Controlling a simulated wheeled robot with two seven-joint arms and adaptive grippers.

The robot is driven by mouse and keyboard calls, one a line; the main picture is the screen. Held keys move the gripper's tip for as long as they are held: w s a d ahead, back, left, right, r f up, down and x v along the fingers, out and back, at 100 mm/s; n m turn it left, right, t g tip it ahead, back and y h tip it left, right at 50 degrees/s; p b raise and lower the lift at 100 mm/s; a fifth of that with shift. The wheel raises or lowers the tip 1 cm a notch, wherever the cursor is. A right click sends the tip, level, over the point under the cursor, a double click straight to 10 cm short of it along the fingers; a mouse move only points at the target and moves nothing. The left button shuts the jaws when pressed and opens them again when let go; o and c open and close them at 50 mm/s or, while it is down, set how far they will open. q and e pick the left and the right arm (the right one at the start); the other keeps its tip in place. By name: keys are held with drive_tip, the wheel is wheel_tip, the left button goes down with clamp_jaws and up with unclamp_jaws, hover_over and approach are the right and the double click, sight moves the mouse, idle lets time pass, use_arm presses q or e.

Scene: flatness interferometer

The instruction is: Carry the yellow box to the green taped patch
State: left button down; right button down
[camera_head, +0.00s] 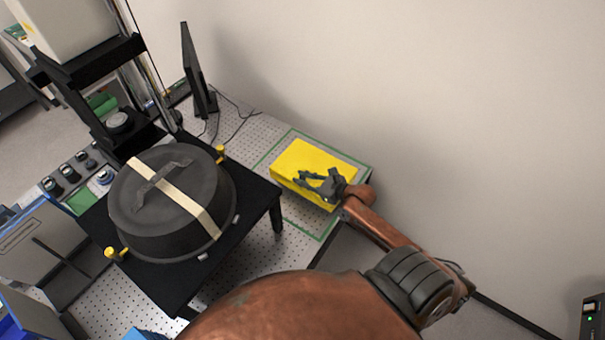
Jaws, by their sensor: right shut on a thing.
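The yellow box (306,157) is at the centre right, near the wall. My right gripper (314,182) is shut on the box at its near right part. The green taped patch (301,211) is a green outline on the perforated tabletop. The box appears over the far part of the patch, and a bare strip of the patch shows on the near side. I cannot tell whether the box touches the tabletop or hangs just above it. The box and gripper hide part of the patch. My left gripper is not in view.
A large dark round case (165,205) with a cream strap sits on a black stand (262,198) left of the patch. A thin black monitor (194,72) with loose cables stands behind. The wall (430,110) rises close beyond the box.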

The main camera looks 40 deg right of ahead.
drive_tip(key=shift+w+f, duration=0.2)
drive_tip(key=shift+f, duration=1.85)
drive_tip(key=c, duration=2.2)
unclamp_jaws()
drive_tip(key=shift+s+f, duration=0.2)
drive_tip(key=shift+f, duration=0.05)
drive_tip(key=shift+c, duration=0.2)
drive_tip(key=o, duration=0.4)
drive_tip(key=shift+o, duration=0.2)
drive_tip(key=b+v, duration=0.1)
drive_tip(key=v, duration=1.1)
drive_tip(key=shift+b, duration=0.3)
